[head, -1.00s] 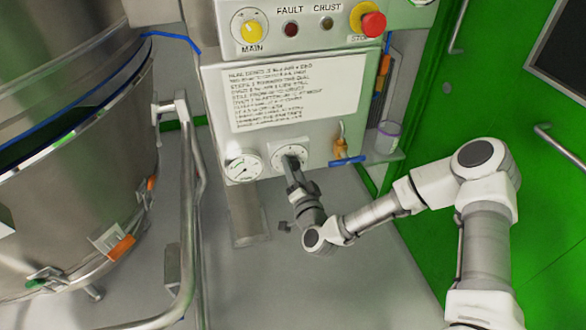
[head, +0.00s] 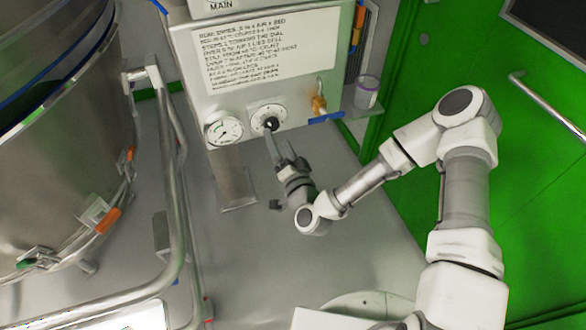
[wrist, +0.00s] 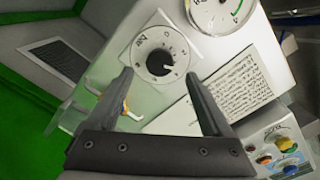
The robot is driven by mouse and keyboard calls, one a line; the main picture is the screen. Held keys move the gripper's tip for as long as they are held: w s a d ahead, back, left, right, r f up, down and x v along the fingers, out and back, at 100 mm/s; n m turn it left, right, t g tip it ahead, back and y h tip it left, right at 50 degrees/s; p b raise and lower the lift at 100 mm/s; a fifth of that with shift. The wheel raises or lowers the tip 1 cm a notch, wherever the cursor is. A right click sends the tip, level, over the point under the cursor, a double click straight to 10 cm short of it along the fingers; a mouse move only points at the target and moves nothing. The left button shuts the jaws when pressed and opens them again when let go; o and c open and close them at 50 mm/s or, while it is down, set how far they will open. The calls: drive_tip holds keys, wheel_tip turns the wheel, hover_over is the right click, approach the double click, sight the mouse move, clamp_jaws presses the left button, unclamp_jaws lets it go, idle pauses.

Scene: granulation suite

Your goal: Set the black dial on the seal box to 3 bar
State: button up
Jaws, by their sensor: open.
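The seal box (head: 190,100) is a pale panel with a printed text sheet. Its black dial (head: 270,123) sits on a round white scale plate at the box's lower edge. In the wrist view the black dial (wrist: 160,63) is fully visible, with a small white mark toward its lower right; the scale numbers are too small to read. My gripper (head: 280,146) is open and empty, just in front of and below the dial. In the wrist view its fingertips (wrist: 158,77) are spread on either side of the dial, apparently clear of it.
A pressure gauge (head: 223,130) is left of the dial. A brass valve with a blue handle (head: 325,118) is to the right, near a shelf with a cup (head: 367,90). A large steel vessel (head: 60,170) and a tubular rail (head: 180,200) stand left.

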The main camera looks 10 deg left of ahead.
drive_tip(key=v, duration=1.1)
drive_tip(key=shift+s+p, duration=0.35)
drive_tip(key=shift+p, duration=0.1)
